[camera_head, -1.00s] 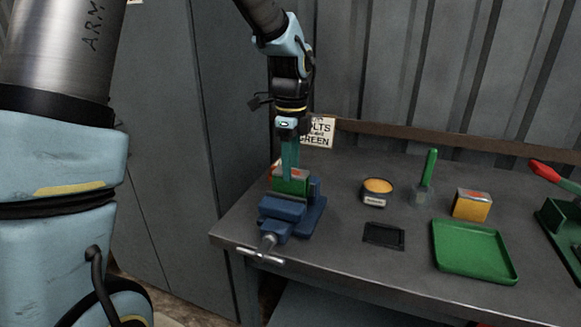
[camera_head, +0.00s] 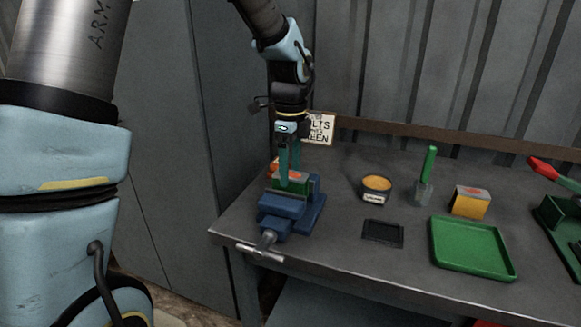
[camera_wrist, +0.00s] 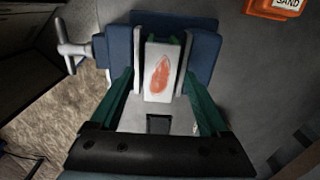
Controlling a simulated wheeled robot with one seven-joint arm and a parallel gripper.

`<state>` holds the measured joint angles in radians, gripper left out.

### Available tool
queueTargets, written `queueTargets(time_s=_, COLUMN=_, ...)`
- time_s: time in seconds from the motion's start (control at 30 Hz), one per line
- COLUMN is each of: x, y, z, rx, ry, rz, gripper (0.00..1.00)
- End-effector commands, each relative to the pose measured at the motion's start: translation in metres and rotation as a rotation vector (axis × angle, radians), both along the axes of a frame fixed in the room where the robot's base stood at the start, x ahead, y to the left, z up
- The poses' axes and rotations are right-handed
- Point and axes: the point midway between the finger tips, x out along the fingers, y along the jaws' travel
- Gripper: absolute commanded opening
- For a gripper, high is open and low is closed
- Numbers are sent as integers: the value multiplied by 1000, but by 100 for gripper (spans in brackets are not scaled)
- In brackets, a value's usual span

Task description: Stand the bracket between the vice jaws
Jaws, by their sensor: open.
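The blue vice (camera_head: 290,212) stands at the left end of the bench, its T-handle toward the front. The bracket (camera_head: 304,186) shows green with an orange-red patch and sits at the vice jaws. In the wrist view the bracket's pale top (camera_wrist: 161,72), with its orange-red patch, lies in the gap between the jaws. My gripper (camera_head: 290,182) is above the vice with its two teal fingers spread. In the wrist view my gripper (camera_wrist: 162,82) has one finger on each side of the bracket, apart from it. The bracket's lower part is hidden.
An orange box (camera_wrist: 275,8) marked SAND is behind the vice. To the right are a round tin (camera_head: 375,190), a green-handled brush (camera_head: 428,168), a yellow box (camera_head: 469,202), a dark pad (camera_head: 382,233), and a green tray (camera_head: 472,250). The bench front is clear.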

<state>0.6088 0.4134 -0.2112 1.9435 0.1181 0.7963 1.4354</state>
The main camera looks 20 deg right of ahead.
Motion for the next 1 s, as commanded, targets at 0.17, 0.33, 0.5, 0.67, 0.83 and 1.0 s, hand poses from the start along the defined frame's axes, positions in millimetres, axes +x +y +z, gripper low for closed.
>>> queueTargets(time_s=0.17, x=1, y=-1, z=9, rx=-3, ry=-3, rz=0, gripper=80)
queueTargets(time_s=0.33, x=1, y=0, z=40, rx=-4, ry=-4, rz=1, gripper=80)
queueTargets(time_s=0.5, x=1, y=-1, z=76, rx=-4, ry=-4, rz=1, gripper=80)
queueTargets(time_s=0.67, x=1, y=-1, z=104, rx=-3, ry=-3, rz=0, gripper=80)
queueTargets(time_s=0.83, x=1, y=0, z=119, rx=-1, ry=-1, rz=0, gripper=80)
queueTargets(time_s=1.0, x=0, y=0, z=123, rx=1, ry=1, rz=0, gripper=80)
